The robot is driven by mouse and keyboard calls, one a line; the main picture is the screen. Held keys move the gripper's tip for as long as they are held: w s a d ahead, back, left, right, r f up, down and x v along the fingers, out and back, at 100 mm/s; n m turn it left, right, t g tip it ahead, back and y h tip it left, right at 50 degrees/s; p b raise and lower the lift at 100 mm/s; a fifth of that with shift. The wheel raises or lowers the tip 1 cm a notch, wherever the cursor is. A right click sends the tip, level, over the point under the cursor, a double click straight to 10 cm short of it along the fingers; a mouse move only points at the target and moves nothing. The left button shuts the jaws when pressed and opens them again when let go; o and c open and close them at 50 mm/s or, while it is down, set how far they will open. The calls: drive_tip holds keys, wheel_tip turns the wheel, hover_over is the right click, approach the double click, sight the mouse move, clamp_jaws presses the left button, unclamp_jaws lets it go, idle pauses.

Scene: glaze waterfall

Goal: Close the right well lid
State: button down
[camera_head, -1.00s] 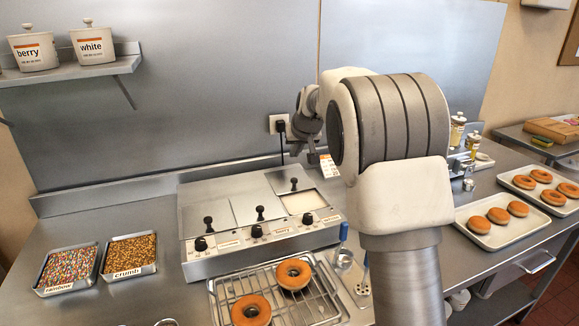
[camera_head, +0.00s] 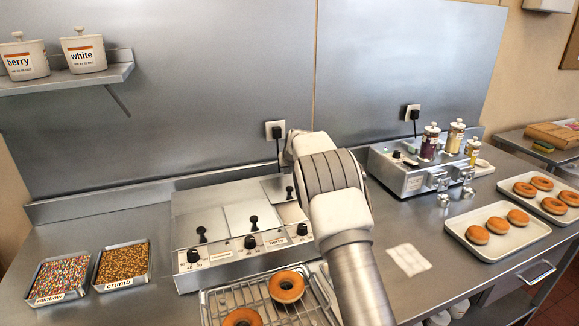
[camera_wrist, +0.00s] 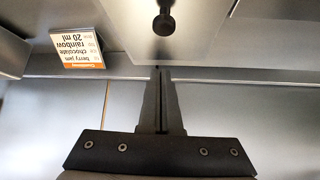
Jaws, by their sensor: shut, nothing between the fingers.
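The right well lid (camera_head: 277,187) is a flat metal plate with a black knob (camera_head: 290,192), on the right of the three-well unit. It sits further back than the other two lids, and a pale strip of the right well (camera_head: 289,212) shows in front of it. In the wrist view a lid's plate (camera_wrist: 190,35) and black knob (camera_wrist: 164,22) fill the top centre. My gripper (camera_wrist: 162,72) is shut and empty, its tips just below the knob in that picture and apart from it. In the head view my arm hides the gripper.
The left lid (camera_head: 203,228) and middle lid (camera_head: 250,214) cover their wells. A wire rack (camera_head: 270,308) with doughnuts stands in front, near my arm. Topping trays (camera_head: 122,268) are at left. A second unit with bottles (camera_head: 410,180) is at right. A printed card (camera_wrist: 80,47) shows in the wrist view.

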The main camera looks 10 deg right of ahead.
sight(286, 186)
drive_tip(key=x, duration=0.4)
drive_tip(key=shift+w+f+p, duration=0.2)
drive_tip(key=shift+p, duration=0.2)
drive_tip(key=shift+s, duration=0.85)
drive_tip(key=shift+s+d+f, duration=0.1)
drive_tip(key=shift+s+f, duration=0.05)
drive_tip(key=shift+s, duration=0.45)
drive_tip(key=shift+s+f, duration=0.15)
drive_tip(key=shift+s, duration=0.4)
drive_tip(key=shift+s, duration=0.1)
